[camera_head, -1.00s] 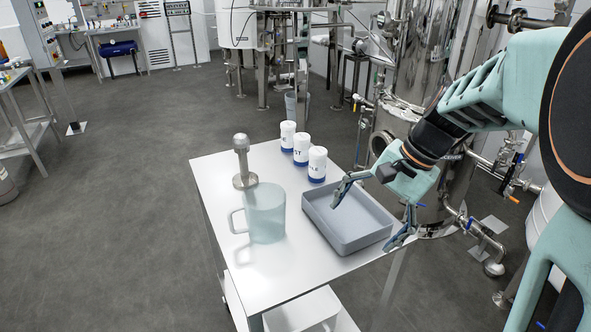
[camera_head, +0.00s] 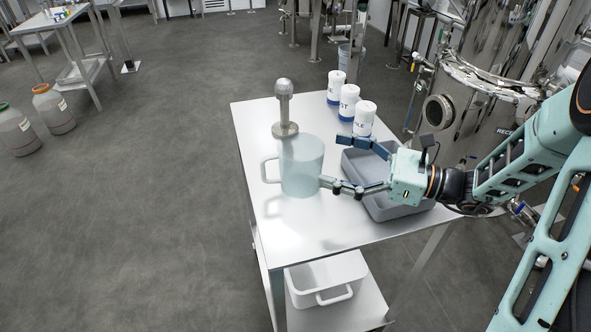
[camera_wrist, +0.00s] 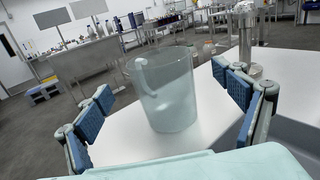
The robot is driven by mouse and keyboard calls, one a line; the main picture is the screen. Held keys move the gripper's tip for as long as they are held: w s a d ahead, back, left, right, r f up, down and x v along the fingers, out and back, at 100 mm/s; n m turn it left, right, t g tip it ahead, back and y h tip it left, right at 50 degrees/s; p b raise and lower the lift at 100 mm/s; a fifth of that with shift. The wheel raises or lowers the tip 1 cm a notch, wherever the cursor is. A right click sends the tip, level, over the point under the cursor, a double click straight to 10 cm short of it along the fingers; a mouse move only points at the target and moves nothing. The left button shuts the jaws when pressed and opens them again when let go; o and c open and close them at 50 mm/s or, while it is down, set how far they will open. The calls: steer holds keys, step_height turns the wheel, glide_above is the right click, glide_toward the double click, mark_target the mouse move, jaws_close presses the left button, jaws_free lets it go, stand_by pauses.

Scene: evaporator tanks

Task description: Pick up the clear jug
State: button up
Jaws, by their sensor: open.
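The clear jug (camera_head: 302,168) is a bluish see-through mug shape standing upright on the white table (camera_head: 330,225). Its handle points left in the head view. My gripper (camera_head: 330,162) is open just right of the jug, its fingers pointing toward it. In the wrist view the jug (camera_wrist: 163,92) stands ahead between the two spread fingers (camera_wrist: 165,105), with a gap on each side. Its handle shows blurred through the far wall. Nothing is held.
A steel post with a round base (camera_head: 285,110) stands just behind the jug. Several white bottles with blue bands (camera_head: 348,102) line the back right. A grey tray (camera_head: 400,209) lies under my gripper. A white bin (camera_head: 325,280) sits on the lower shelf. The table's front is clear.

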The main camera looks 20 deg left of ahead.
mark_target(280, 145)
steer(key=a, duration=0.7)
steer(key=shift+w+a+r, duration=0.15)
steer(key=shift+w+a, duration=0.15)
steer(key=shift+a, duration=0.05)
steer(key=shift+c, duration=0.4)
steer(key=c, duration=1.5)
steer(key=shift+c, duration=0.7)
steer(key=shift+r, duration=0.1)
